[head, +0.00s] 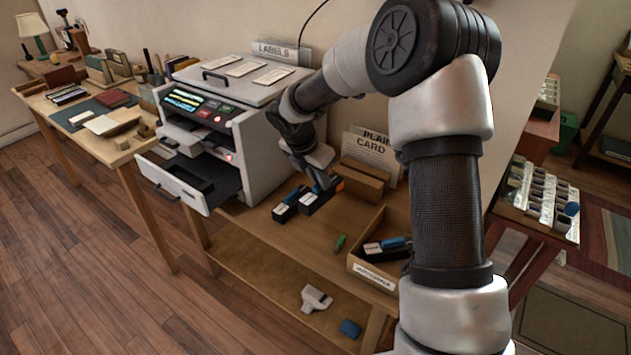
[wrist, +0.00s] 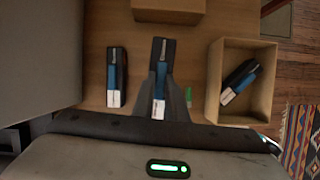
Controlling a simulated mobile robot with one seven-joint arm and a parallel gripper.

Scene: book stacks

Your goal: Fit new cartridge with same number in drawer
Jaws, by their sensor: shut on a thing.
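My gripper (head: 320,186) is shut on a black cartridge with a blue band and white label (wrist: 159,107), which also shows in the head view (head: 317,200). It is at or just above the table top; I cannot tell which. A similar cartridge (wrist: 116,78) lies just left of it, also in the head view (head: 287,206). Another cartridge (wrist: 239,82) lies in the wooden box (head: 362,266) at right. The printer's drawer (head: 172,186) is pulled open at the left, with a dark interior. The numbers on the labels are too small to read.
The grey printer (head: 262,152) stands left of my gripper. A card holder (head: 362,184) stands behind. A small green object (head: 340,242) lies on the table before the box. A grey-white item (head: 316,298) and a blue block (head: 350,328) lie on the lower shelf.

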